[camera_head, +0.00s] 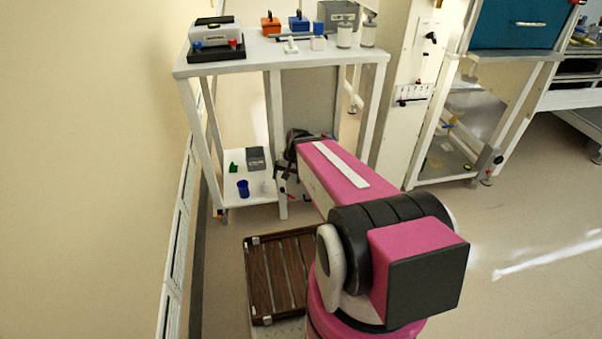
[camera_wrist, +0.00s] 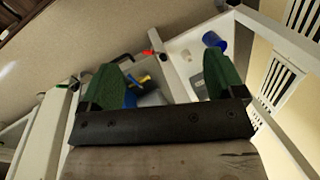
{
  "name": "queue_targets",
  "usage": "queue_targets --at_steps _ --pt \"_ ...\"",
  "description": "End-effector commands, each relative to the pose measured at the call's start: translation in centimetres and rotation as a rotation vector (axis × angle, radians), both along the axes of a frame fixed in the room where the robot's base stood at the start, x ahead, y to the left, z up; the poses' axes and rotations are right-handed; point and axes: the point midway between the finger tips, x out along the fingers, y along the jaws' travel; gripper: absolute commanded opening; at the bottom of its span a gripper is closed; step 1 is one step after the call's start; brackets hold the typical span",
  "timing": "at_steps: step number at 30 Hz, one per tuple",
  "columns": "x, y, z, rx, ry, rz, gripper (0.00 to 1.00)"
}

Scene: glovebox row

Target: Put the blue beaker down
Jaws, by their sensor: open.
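The blue beaker (camera_head: 243,188) stands on the lower white shelf (camera_head: 238,202) of the table, near its front edge. It also shows in the wrist view (camera_wrist: 214,40), at the upper right beyond the right finger. My gripper (camera_wrist: 162,84) has two green fingers set wide apart, with nothing held between them. The gripper is apart from the beaker. In the head view my arm reaches to the right of the beaker, and the fingers cannot be made out clearly there.
A green item (camera_head: 233,168) and a grey box (camera_head: 256,158) sit behind the beaker on the shelf. A white table leg (camera_head: 277,150) stands between the beaker and my arm. The tabletop (camera_head: 255,62) holds several items. A brown slatted crate (camera_head: 262,283) lies on the floor in front.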

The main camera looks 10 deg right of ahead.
Motion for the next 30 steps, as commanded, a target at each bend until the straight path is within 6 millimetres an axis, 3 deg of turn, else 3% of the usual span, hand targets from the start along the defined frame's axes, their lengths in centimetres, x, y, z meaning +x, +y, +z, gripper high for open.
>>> queue_targets --at_steps 1,3,9,30 --pt "-1.7 -1.2 1.5 -0.064 -0.008 0.064 0.88" --pt "-2.7 -2.6 2.7 -0.143 -0.010 0.143 0.88" --pt "-3.9 -4.6 4.3 -0.251 -0.004 0.246 0.88" --pt "-3.8 -4.6 4.2 -0.256 -0.003 0.250 0.88"
